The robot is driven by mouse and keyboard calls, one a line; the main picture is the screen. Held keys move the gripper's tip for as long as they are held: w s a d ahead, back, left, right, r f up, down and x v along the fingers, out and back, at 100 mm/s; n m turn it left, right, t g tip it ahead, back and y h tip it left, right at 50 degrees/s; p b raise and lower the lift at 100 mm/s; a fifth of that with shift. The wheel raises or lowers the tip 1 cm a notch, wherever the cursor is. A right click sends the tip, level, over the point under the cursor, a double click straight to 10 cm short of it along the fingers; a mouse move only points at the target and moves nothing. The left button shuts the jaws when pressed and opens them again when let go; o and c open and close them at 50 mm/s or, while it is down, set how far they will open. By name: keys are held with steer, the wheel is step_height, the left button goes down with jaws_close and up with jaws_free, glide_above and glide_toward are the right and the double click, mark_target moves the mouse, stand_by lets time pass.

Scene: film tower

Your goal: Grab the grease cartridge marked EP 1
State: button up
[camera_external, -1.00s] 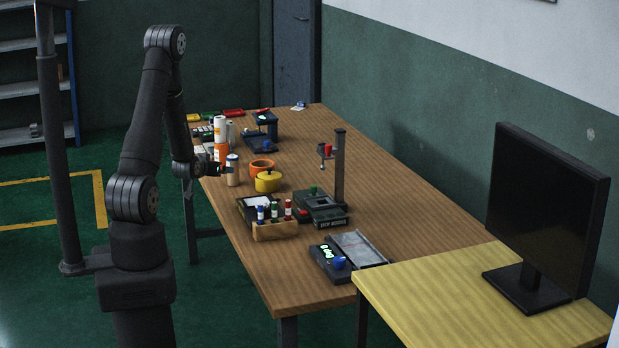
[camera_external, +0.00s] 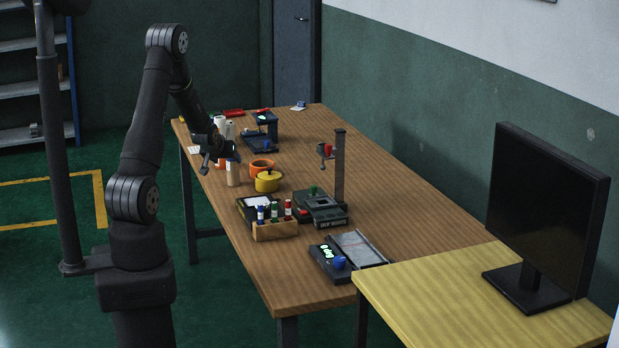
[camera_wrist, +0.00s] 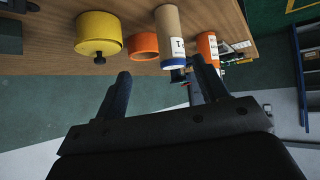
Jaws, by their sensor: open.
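A tan cylinder (camera_wrist: 178,38) with a white label and blue end shows in the wrist view; only a letter like T is readable. In the external view the tan cylinder (camera_external: 233,174) stands at the table's left side. An orange cylinder (camera_wrist: 206,47) with a white label lies to its right in the wrist view, its marking unreadable. No EP 1 mark is legible on either. My gripper (camera_external: 206,162) is open and empty, left of the tan cylinder; its fingers (camera_wrist: 161,68) also show in the wrist view. My arm hides part of the objects behind it.
An orange bowl (camera_external: 262,166) and a yellow pot (camera_external: 268,182) stand right of the cylinders. A wooden rack (camera_external: 275,230) with small bottles, a post stand (camera_external: 339,165) and a blue device (camera_external: 264,132) are also on the table.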

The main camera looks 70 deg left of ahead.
steer(key=n+g+h, duration=0.1)
steer(key=g+h, duration=0.1)
glide_toward(233, 163)
steer(key=w, duration=0.1)
step_height(233, 163, up, 6)
steer(key=a+n+g+h, duration=0.1)
steer(key=g+h, duration=0.1)
steer(key=x, duration=1)
steer(key=shift+w+a+f, duration=0.2)
steer(key=shift+w+a, duration=0.15)
steer(key=shift+a+x, duration=0.1)
steer(key=shift+x, duration=1.45)
steer(key=shift+a+x, duration=0.15)
steer(key=shift+x, duration=1.45)
steer(key=shift+s+r, duration=0.1)
steer(key=shift+s, duration=0.1)
steer(key=c, duration=1.2)
